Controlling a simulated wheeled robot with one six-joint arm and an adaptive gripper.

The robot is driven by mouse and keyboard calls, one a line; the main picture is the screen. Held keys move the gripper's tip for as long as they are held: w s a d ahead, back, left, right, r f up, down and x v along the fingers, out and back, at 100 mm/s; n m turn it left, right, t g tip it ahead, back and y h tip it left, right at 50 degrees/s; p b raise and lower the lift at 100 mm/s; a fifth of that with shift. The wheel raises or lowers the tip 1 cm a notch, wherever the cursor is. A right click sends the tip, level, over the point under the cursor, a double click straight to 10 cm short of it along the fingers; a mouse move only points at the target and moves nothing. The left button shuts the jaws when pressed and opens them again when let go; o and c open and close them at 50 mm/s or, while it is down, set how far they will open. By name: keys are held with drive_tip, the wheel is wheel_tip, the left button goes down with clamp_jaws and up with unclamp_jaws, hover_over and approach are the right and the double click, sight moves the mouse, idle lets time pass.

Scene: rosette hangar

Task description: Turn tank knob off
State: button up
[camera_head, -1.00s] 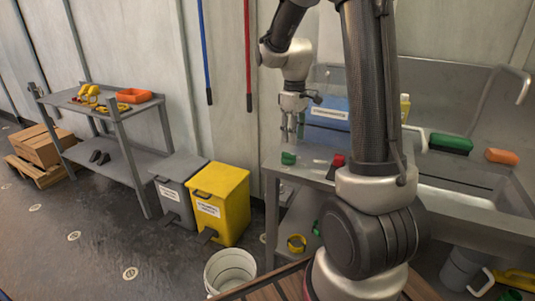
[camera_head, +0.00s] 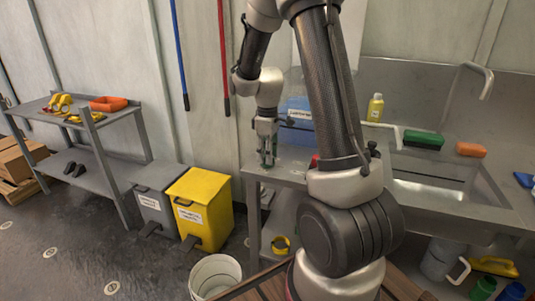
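A blue tank (camera_head: 297,113) with a white label stands at the left end of the steel counter, partly hidden behind my arm. I cannot make out its knob. My gripper (camera_head: 267,163) points down at the counter's left end, left of and in front of the tank. Its two fingers look apart, with no clear hold on anything. A small green thing shows close to the fingertips; whether they touch it is too small to tell. A small red thing (camera_head: 314,161) lies on the counter beside my arm, partly hidden.
The steel counter has a sink (camera_head: 442,180), a tap (camera_head: 484,80), a yellow bottle (camera_head: 375,108), a green item (camera_head: 423,140) and an orange sponge (camera_head: 471,149). Yellow (camera_head: 205,212) and grey (camera_head: 156,205) bins, a white bucket (camera_head: 215,277) and a shelf table (camera_head: 110,178) stand left.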

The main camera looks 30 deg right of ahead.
clamp_jaws()
drive_tip(key=shift+m, duration=0.3)
drive_tip(key=m, duration=1.3)
drive_tip(key=shift+m, duration=2.1)
